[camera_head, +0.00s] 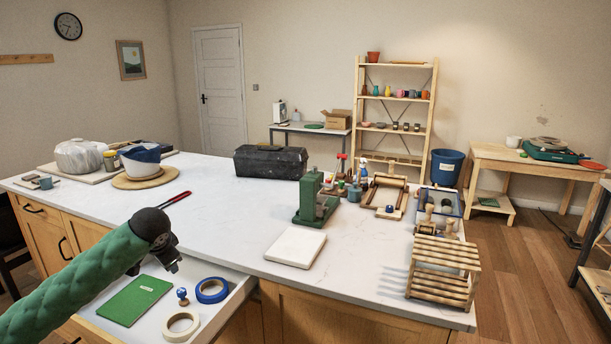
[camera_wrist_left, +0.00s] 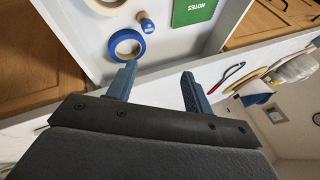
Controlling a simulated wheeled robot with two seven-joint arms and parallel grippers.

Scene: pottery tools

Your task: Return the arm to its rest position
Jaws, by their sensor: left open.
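My left gripper (camera_head: 172,268) reaches in from the left on its green-sleeved arm, above the open drawer (camera_head: 231,303). In the left wrist view its two fingers (camera_wrist_left: 158,76) are apart with nothing between them. In the drawer lie a green notebook (camera_head: 135,299), a small blue stamp with a wooden part (camera_wrist_left: 146,22), a blue tape roll (camera_head: 212,290) and a beige tape roll (camera_head: 181,325). The blue roll also shows in the left wrist view (camera_wrist_left: 113,45). My right gripper is in neither view.
The white counter (camera_head: 225,215) holds a black toolbox (camera_head: 270,161), a green press (camera_head: 316,200), a white slab (camera_head: 295,246) and a wooden rack (camera_head: 443,271). A red-handled tool (camera_head: 175,199) lies just beyond my left gripper. The counter's middle is clear.

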